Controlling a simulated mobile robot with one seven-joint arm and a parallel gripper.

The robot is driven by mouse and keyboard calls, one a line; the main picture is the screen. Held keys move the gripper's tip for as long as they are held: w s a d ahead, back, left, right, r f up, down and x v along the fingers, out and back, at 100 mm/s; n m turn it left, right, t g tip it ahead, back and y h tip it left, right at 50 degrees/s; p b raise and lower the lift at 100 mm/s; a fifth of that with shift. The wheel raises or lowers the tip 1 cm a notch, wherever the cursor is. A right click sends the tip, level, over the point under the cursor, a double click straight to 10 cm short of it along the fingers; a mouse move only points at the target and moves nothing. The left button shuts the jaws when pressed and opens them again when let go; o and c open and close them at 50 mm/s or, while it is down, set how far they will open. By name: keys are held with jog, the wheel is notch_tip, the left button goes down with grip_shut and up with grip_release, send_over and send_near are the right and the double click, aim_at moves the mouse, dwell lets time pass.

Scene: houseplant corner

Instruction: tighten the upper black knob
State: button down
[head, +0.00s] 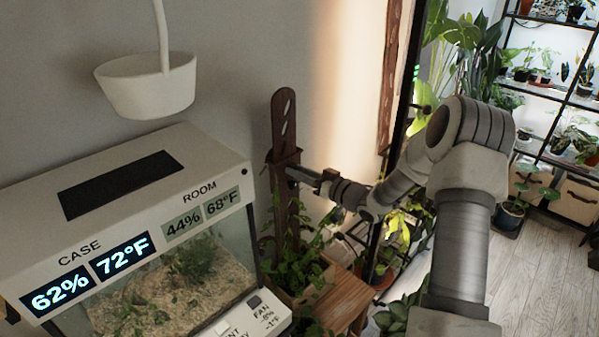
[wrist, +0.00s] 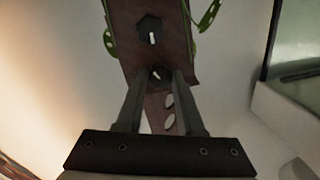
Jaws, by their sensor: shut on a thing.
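A brown post (head: 292,215) stands among leafy plants, with a slotted bar (head: 284,112) rising from its top. In the wrist view the picture is turned over, so the slotted bar (wrist: 169,118) runs downward. The upper black knob (wrist: 157,72), with a white mark, sits near the end where the bar enters the post. My gripper (wrist: 160,78) is shut on this knob, one finger on each side. The other black knob (wrist: 151,35), also with a white mark, is clear of the fingers. In the head view my gripper (head: 298,173) reaches the post from the right and hides the knob.
A glass case with a white lid (head: 200,155) and displays stands left of the post. A white hanging pot (head: 148,88) is above it. A wooden stand (head: 340,298) and leafy plants (head: 300,255) are below my arm. Plant shelves (head: 550,85) stand at right.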

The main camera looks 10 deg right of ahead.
jog(key=c, duration=0.5)
grip_release()
jog(key=shift+c, duration=0.2)
jog(key=v, duration=1.7)
jog(key=shift+s, duration=0.2)
jog(key=shift+d, duration=0.1)
